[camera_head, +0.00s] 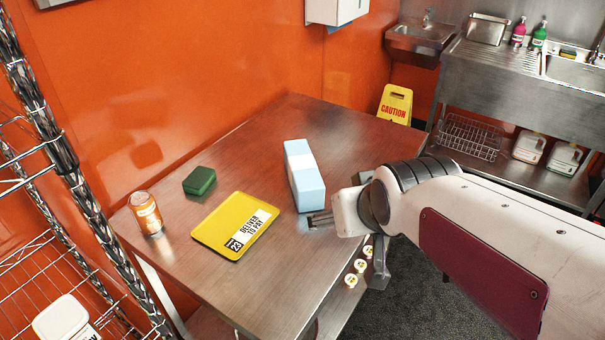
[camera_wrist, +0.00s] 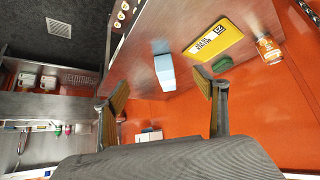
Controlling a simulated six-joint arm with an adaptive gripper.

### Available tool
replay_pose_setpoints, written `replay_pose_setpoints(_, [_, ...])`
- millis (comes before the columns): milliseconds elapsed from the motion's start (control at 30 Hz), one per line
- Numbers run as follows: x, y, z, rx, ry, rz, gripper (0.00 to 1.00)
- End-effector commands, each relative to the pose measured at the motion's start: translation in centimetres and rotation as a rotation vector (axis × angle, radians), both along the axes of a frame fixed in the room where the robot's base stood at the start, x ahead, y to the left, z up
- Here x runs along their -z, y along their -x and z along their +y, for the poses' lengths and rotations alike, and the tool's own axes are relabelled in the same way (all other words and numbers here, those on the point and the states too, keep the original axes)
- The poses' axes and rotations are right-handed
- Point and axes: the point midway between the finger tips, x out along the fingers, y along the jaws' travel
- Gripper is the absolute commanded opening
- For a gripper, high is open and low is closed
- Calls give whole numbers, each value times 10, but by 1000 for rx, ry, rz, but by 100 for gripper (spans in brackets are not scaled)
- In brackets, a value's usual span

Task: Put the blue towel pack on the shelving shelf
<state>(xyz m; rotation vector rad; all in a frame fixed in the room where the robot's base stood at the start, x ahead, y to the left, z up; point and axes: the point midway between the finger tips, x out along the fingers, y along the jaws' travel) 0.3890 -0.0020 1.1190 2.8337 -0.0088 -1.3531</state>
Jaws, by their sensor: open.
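The blue towel pack (camera_head: 305,177) is a light blue block with a white band. It stands on the steel table near its right side. In the wrist view the pack (camera_wrist: 165,72) lies ahead, beyond and between the spread fingers of my gripper (camera_wrist: 167,92), which is open and empty. The wire shelving (camera_head: 45,262) stands at the left, with its chrome post and wire shelves partly in view.
A white tub (camera_head: 60,318) sits on a lower wire shelf. A yellow caution sign (camera_head: 396,103) and sink counter (camera_head: 480,75) stand behind. The table's back is clear.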

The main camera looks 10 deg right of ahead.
Motion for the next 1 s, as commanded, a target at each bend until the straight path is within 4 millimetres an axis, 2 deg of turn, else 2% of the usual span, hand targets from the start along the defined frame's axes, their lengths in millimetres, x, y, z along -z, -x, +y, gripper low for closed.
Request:
replay_pose_setpoints(100, [4, -27, -1, 1, 1, -30, 72])
replay_pose_setpoints(400, [15, -92, -2, 1, 2, -121, 72])
replay_pose_setpoints(1000, [57, -204, -4, -1, 3, -304, 72])
